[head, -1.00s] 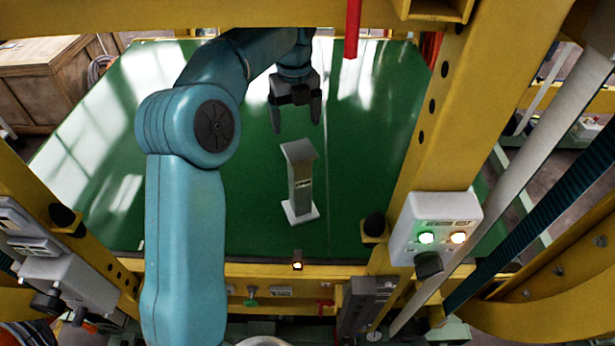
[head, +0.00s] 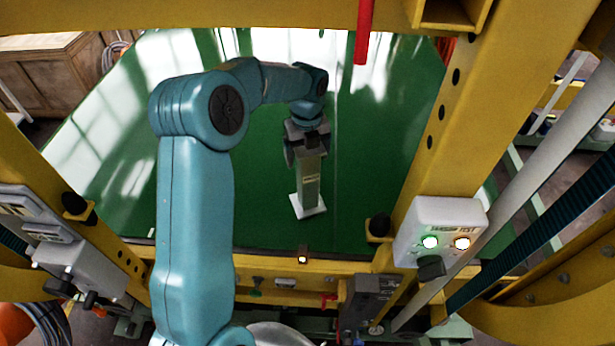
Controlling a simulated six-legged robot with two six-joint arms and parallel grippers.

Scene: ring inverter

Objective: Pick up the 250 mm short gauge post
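The short gauge post (head: 308,183) is a grey upright column on a pale square foot. It stands on the green surface (head: 245,200) in the middle of the head view. My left gripper (head: 307,158) is at the top of the post, pointing down. Its dark fingers are spread, one on each side of the post's upper part. The gripper hides the post's top plate. I see no clear sign that the fingers are clamped on the post. My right gripper is not in view.
Yellow frame beams (head: 455,110) border the green surface. A red bar (head: 364,30) hangs down behind and to the right of the gripper. A switch box with lit buttons (head: 440,232) is at the right. Green floor around the post is clear.

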